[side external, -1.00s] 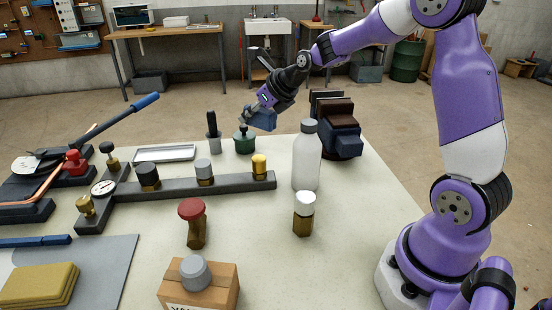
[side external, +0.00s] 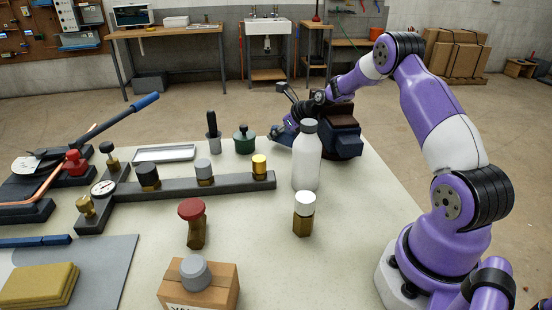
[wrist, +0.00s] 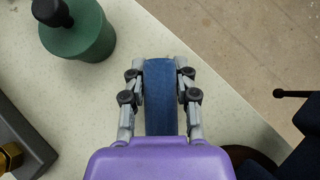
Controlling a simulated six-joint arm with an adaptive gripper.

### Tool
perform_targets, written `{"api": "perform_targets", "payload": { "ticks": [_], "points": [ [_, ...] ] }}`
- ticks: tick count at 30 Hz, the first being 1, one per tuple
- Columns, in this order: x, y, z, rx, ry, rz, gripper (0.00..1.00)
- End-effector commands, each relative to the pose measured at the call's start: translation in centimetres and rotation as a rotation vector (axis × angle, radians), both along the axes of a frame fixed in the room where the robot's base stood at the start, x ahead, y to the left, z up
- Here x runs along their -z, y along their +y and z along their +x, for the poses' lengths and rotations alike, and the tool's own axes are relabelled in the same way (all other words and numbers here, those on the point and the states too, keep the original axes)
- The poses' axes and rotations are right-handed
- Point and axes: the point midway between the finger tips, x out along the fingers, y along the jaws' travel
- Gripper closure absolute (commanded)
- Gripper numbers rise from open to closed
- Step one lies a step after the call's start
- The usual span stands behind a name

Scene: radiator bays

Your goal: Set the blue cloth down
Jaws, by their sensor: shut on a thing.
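The blue cloth (wrist: 161,105) is a folded strip between the two fingers of my gripper (wrist: 161,74) in the wrist view. My gripper is shut on it. In the side view the cloth (side external: 281,137) shows low at the table's far edge, and my gripper (side external: 288,130) is partly hidden behind the white bottle. I cannot tell whether the cloth touches the pale tabletop (side external: 262,215).
A green pot with a dark knob (side external: 244,143) stands left of the cloth. The white bottle (side external: 307,162) stands in front of my gripper. A dark blue block-like stand (side external: 343,140) is close on the right. The table edge is very near, with floor beyond.

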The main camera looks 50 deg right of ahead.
Motion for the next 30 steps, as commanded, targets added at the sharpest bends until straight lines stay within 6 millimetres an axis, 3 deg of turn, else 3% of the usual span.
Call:
{"api": "perform_targets", "payload": {
  "ticks": [3,13,14,15,25,30],
  "points": [
    [0.9,0.0,0.0,0.000,-0.001,-0.001,1.00],
    [1.2,0.0,0.0,0.000,0.000,0.000,1.00],
    [1.1,0.0,0.0,0.000,-0.001,0.000,0.52],
    [1.1,0.0,0.0,0.000,-0.001,-0.001,0.38],
    [1.1,0.0,0.0,0.000,-0.001,-0.001,0.38],
    [0.1,0.0,-0.6,0.001,-0.002,-0.001,0.38]
  ]
}}
